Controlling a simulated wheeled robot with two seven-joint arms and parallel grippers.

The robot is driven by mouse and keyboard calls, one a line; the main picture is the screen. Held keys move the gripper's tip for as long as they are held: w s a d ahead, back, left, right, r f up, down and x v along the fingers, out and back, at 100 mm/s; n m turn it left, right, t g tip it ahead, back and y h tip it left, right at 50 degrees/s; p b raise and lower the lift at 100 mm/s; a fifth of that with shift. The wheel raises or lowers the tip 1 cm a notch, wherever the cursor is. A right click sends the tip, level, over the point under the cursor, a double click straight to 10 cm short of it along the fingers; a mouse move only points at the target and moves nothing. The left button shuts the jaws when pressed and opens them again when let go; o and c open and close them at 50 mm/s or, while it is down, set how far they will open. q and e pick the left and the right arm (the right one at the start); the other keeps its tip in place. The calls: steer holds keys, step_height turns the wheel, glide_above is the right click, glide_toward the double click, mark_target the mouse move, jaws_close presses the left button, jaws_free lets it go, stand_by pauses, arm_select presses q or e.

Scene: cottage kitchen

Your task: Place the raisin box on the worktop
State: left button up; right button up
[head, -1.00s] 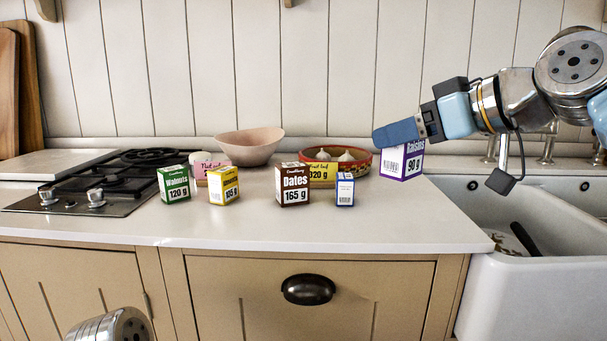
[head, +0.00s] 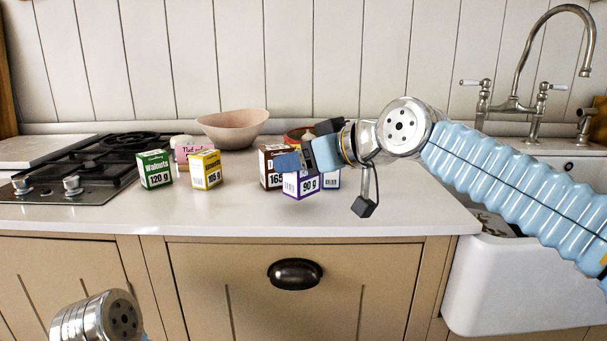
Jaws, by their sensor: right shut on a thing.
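The raisin box (head: 301,186) is white and purple with "90 g" on its front. My right gripper (head: 291,164) is shut on its upper part, and the gripper hides the box's top. The box is upright over the worktop (head: 220,217), in front of the brown dates box and the small blue-edged box. I cannot tell whether its bottom touches the worktop. My left arm shows only as a link at the lower left; its gripper is out of view.
The dates box (head: 268,177) and small blue box (head: 331,180) stand right behind the raisin box. A yellow box (head: 206,170) and green walnuts box (head: 154,170) stand left, near the hob (head: 75,185). A pink bowl (head: 233,128) is behind. The sink (head: 510,280) is right.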

mark_target(303, 175)
steer(key=shift+d+f, duration=0.1)
steer(key=shift+f, duration=1.25)
steer(key=shift+f, duration=0.15)
steer(key=o, duration=1.1)
steer(key=shift+s+d+r, duration=0.2)
steer(key=shift+d, duration=0.05)
steer(key=b+v, duration=0.2)
steer(key=v, duration=0.9)
steer(key=shift+s+d+r, duration=0.1)
steer(key=shift+s+r, duration=0.05)
steer(key=shift+r, duration=0.05)
